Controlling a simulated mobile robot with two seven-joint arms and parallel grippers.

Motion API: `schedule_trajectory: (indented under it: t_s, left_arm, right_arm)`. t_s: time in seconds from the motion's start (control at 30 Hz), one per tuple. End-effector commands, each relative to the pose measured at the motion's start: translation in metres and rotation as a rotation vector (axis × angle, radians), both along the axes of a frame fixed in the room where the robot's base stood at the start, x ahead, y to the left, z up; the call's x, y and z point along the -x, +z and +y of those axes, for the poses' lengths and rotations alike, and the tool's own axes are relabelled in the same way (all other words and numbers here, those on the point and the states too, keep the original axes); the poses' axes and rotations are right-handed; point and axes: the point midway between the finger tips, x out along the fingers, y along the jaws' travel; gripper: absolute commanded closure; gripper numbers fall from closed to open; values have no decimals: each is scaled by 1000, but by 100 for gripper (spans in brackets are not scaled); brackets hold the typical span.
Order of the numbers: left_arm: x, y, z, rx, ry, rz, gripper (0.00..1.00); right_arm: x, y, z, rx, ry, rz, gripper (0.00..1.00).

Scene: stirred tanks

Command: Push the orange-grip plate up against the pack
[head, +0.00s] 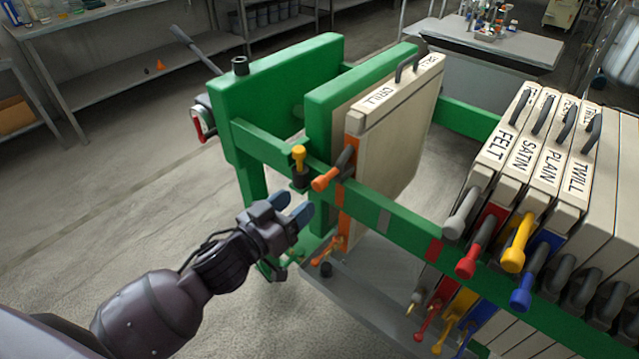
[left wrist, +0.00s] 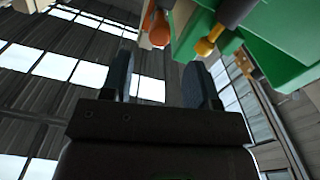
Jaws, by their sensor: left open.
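The orange-grip plate (head: 385,135) is cream with an orange edge and a label that seems to read DRILL. It hangs upright on the green rails, beside a green plate on its left. Its orange grip (head: 327,180) sticks out at the near rail; the grip also shows in the left wrist view (left wrist: 160,28). The pack (head: 540,165) of cream plates stands at the right, with a wide gap between it and the orange-grip plate. My left gripper (head: 303,208) is open and empty, just below and left of the orange grip, apart from it. My right gripper is not in view.
The near green rail (head: 400,222) runs from the green end frame (head: 275,85) to the pack. A yellow knob (head: 298,157) stands on this rail just left of the orange grip. The pack's coloured grips (head: 515,245) jut out at the right. A grey tray (head: 370,290) lies below.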

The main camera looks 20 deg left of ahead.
Motion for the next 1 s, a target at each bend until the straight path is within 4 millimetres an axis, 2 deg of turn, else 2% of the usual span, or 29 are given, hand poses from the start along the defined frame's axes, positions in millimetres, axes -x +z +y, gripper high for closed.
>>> schedule_trajectory:
  t_s: [0.3, 0.5, 0.7, 0.97, 1.0]
  left_arm:
    - [-44, -1, -16, -1, 0, 0, 45]
    - [-63, -1, -23, 0, 0, 0, 45]
    - [-71, -1, -26, 1, 1, 1, 45]
    - [-72, 0, -26, 1, 1, 1, 45]
    - [-72, 0, -26, 1, 1, 1, 48]
  right_arm:
    - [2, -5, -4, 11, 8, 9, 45]
    - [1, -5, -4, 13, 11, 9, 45]
    - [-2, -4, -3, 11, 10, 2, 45]
    - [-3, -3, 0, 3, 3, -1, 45]
    - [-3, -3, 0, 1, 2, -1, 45]
